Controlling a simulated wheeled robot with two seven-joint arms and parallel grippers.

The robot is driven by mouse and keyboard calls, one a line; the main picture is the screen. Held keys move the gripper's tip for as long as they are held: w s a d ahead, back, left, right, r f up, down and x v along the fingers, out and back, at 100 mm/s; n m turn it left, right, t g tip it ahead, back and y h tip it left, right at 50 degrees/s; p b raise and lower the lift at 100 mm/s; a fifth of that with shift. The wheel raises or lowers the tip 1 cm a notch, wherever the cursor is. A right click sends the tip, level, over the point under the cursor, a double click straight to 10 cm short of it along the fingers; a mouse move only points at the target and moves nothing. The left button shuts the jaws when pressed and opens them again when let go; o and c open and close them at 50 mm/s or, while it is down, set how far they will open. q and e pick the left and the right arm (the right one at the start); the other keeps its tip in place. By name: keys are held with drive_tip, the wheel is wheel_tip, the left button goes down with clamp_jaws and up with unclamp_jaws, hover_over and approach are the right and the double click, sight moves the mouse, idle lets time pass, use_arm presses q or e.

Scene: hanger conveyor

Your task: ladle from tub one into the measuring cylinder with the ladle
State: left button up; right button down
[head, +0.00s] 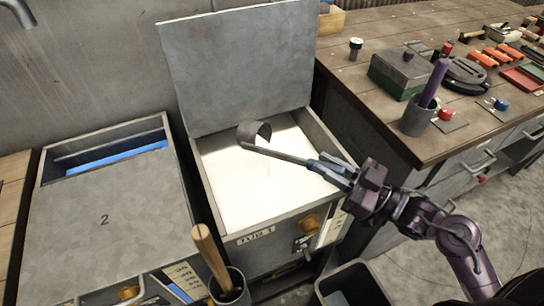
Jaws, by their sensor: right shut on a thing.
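Tub one (214,205) stands open with its grey lid tipped up behind it, and white contents (250,190) fill it. A grey ladle (256,132) has its cup over the rear of the white contents; I cannot tell whether it touches them. My right gripper (330,168) is shut on the ladle's handle, above the tub's right side. My left gripper is not in view.
Tub two (104,235) is left of tub one, mostly covered, with a blue strip at its back opening. A grey holder (230,290) with a wooden handle stands in front. A dark bin (352,286) is below my right arm. The wooden bench (345,75) carries tools and boxes.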

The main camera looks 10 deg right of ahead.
drive_tip(key=shift+s+d+f+b, duration=0.1)
drive_tip(key=shift+f+b, duration=0.2)
drive_tip(key=shift+b, duration=0.05)
idle(1.0)
